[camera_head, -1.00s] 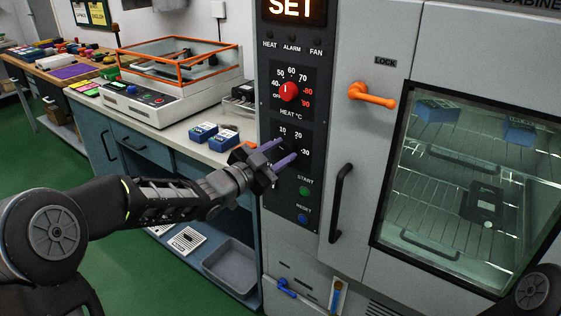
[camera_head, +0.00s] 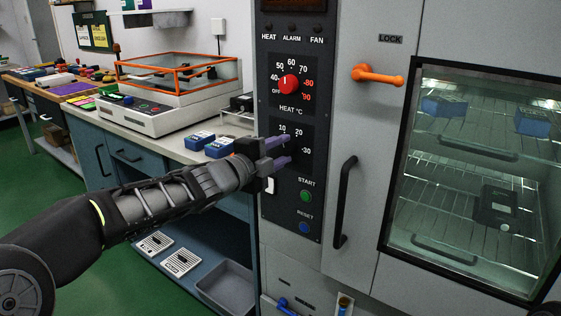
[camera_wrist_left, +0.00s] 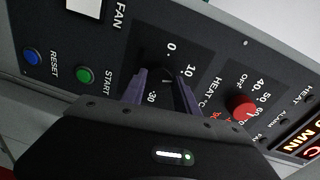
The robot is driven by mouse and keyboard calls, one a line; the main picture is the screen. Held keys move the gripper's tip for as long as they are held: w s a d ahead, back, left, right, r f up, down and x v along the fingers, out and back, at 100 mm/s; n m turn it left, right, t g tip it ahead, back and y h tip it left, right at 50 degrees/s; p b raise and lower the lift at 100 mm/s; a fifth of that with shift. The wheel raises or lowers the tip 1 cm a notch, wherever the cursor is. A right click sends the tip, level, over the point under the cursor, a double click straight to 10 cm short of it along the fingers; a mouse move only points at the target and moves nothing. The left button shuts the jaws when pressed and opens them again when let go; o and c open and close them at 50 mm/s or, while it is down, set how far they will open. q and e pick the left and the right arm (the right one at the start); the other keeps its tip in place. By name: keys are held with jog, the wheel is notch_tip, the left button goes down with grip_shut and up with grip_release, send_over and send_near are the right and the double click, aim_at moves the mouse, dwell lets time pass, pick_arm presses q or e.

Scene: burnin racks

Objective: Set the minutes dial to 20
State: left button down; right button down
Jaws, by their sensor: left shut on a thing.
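The minutes dial is a dark knob (camera_wrist_left: 162,76) on the black control panel (camera_head: 270,205), below the red heat knob (camera_head: 289,85). Its scale shows 10, 20 and 30 in the head view. My left gripper (camera_head: 287,151) is at this dial, with its purple fingers on either side of the knob, shut on it. In the left wrist view the gripper (camera_wrist_left: 160,80) straddles the knob, and the fingers hide part of it and of the scale. I cannot read the dial's pointer. My right gripper is out of view.
A green START button (camera_head: 306,196) and a blue RESET button (camera_head: 304,227) sit below the dial. The black door handle (camera_head: 344,200) and orange lock lever (camera_head: 377,75) are to the right. Blue boxes (camera_head: 219,147) stand on the counter to the left.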

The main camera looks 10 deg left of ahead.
pick_arm(q)
jog(key=m+b, duration=0.2)
jog(key=m, duration=0.1)
jog(key=m+b, duration=0.2)
jog(key=shift+f+y, duration=0.25)
jog(key=shift+y, duration=0.05)
jog(key=shift+m+b, duration=0.7)
jog(key=shift+m, duration=0.5)
jog(key=shift+d+r+m+b, duration=0.1)
jog(key=shift+m+b, duration=0.3)
jog(key=shift+m, duration=0.3)
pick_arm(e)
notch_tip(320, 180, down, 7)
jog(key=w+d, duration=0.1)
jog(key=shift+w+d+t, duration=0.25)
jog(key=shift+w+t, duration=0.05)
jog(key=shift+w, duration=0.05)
pick_arm(q)
jog(key=c, duration=0.9)
grip_release()
jog(key=shift+r, duration=0.1)
